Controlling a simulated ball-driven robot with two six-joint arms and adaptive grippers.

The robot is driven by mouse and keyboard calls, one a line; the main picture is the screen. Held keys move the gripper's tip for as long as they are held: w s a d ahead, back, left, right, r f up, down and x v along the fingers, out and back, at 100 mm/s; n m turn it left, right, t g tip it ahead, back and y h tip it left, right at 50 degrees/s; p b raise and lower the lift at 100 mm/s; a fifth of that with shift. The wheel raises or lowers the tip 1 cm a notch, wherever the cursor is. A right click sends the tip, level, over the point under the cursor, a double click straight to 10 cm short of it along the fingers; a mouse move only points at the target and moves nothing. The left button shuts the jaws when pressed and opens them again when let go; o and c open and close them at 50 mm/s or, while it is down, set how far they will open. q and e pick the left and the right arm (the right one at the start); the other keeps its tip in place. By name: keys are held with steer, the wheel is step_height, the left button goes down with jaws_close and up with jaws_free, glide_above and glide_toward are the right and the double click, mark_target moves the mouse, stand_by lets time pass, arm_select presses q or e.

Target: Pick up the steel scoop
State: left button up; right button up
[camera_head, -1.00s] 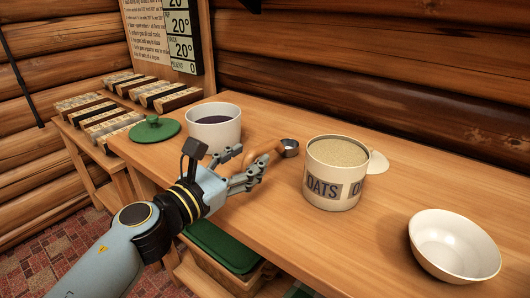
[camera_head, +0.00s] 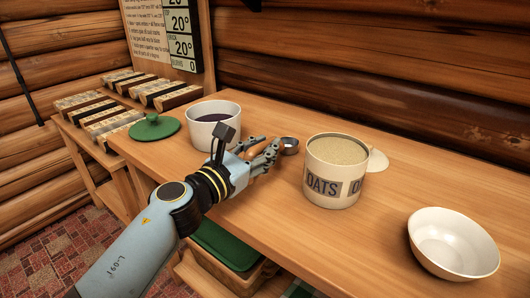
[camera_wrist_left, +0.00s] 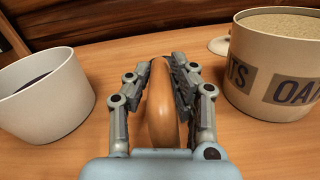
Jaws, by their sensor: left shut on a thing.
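The steel scoop (camera_head: 290,145) has a small round metal cup and an orange-brown wooden handle, and it is on the table between the white pot and the oats canister. My left gripper (camera_head: 268,151) is around the handle. In the left wrist view the handle (camera_wrist_left: 160,108) runs lengthwise between the two fingers of my left gripper (camera_wrist_left: 166,72), which are shut on it. The cup is hidden in that view. I cannot tell whether the scoop is clear of the tabletop. My right gripper is not in view.
The oats canister (camera_head: 333,187) stands right of the scoop, with a pale lid (camera_head: 378,161) behind it. A white pot (camera_head: 204,134) of dark liquid is to the left, beside a green lid (camera_head: 154,127). A white bowl (camera_head: 452,262) is at the right. The wooden table (camera_head: 400,185) between is clear.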

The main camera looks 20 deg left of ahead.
arm_select(q)
steer(key=shift+r, duration=0.1)
jaws_close()
step_height(320, 180, up, 10)
steer(key=p, duration=0.7)
steer(key=shift+o, duration=0.9)
jaws_free()
jaws_close()
